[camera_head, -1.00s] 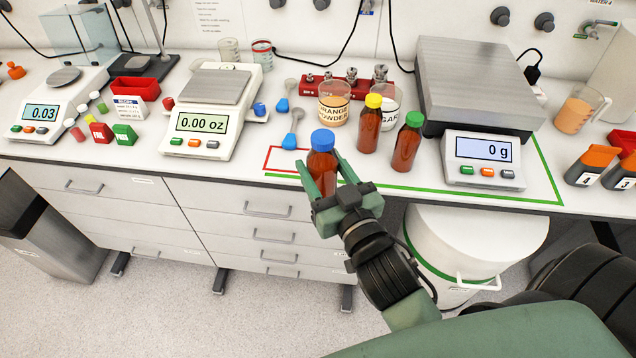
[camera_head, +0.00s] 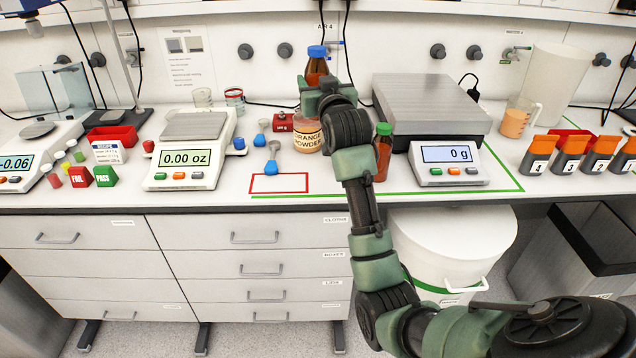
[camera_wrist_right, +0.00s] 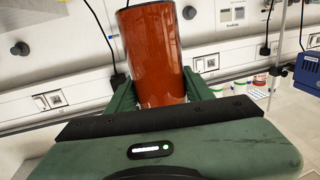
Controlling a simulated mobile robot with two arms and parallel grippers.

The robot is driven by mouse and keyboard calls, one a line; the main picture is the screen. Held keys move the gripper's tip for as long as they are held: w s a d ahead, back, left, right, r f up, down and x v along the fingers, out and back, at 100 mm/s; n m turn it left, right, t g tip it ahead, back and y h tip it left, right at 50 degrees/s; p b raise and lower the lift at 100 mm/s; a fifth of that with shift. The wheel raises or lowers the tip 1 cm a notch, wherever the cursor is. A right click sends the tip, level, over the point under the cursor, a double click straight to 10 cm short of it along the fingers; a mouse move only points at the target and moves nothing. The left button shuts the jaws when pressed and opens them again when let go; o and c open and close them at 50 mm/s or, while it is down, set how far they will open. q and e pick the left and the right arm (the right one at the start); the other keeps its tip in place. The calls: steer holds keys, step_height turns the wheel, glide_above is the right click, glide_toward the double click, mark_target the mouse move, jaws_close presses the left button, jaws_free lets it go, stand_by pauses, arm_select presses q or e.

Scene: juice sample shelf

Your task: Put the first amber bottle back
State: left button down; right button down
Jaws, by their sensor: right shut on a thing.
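My right gripper (camera_head: 328,90) is shut on an amber bottle with a blue cap (camera_head: 316,66), held upright in the air above the back of the bench, in front of the wall. In the right wrist view the bottle's brown body (camera_wrist_right: 152,55) stands between the green fingers, its cap out of frame. An amber bottle with a green cap (camera_head: 383,148) stands on the bench, partly behind my arm. The yellow-capped bottle is hidden behind my arm. My left gripper is not in view.
An orange powder jar (camera_head: 308,137) stands below the held bottle. A large scale (camera_head: 431,105) is at right, a smaller scale (camera_head: 195,140) at left. A measuring jug (camera_head: 516,118) and numbered dark containers (camera_head: 571,155) stand further right.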

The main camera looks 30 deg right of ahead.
steer(key=shift+d, duration=0.2)
step_height(320, 180, down, 19)
steer(key=shift+f+p, duration=0.1)
steer(key=shift+p, duration=0.45)
steer(key=shift+f, duration=0.1)
steer(key=c, duration=0.6)
jaws_free()
steer(key=b+v, duration=0.1)
steer(key=v, duration=1.1)
steer(key=shift+a, duration=0.1)
